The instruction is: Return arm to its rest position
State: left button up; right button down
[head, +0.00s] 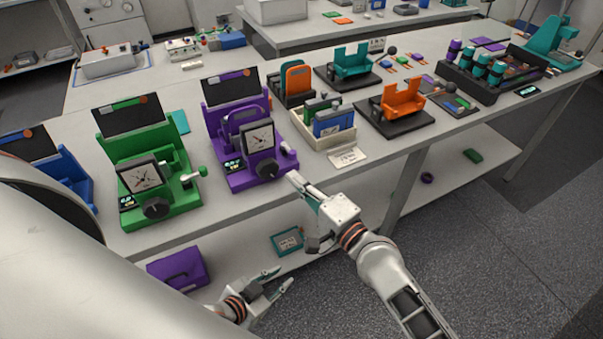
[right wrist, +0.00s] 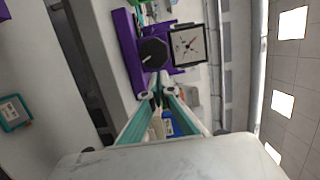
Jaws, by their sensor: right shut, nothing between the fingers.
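My right gripper (head: 294,180) is shut and empty. Its fingertips are at the table's front edge, just right of the purple battery cycler (head: 245,143), with no clear contact visible. In the right wrist view the fingers (right wrist: 158,92) converge just below the purple cycler's dial and black knob (right wrist: 152,53). My left gripper (head: 284,278) is lower, in front of the bench near the lower shelf. Its fingers are apart and nothing is between them.
A green cycler (head: 150,180) stands left of the purple one. A cream bin (head: 315,141) with cards, an orange cradle (head: 403,101) and a teal cradle (head: 352,62) stand to the right. A purple case (head: 178,268) lies on the lower shelf. The floor (head: 480,270) at right is clear.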

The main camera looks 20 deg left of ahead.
jog(key=s+d+f+n+t+h, duration=0.2)
jog(key=d+f+h, duration=0.2)
jog(key=d+f, duration=0.55)
jog(key=s+d+f+n+t+h, duration=0.1)
jog(key=d+f+n+h, duration=0.15)
jog(key=d+f, duration=0.75)
jog(key=s+d+f+n+h, duration=0.1)
jog(key=s+d+f+h, duration=0.1)
jog(key=d, duration=0.6)
jog(key=s+d+f+n+h, duration=0.2)
jog(key=s+d, duration=0.3)
jog(key=d, duration=0.3)
jog(key=s+d+f+n+h, duration=0.2)
jog(key=s+d+h, duration=0.1)
jog(key=d, duration=0.5)
jog(key=shift+s+d+g, duration=0.3)
jog(key=shift+s, duration=0.1)
jog(key=shift+s, duration=0.15)
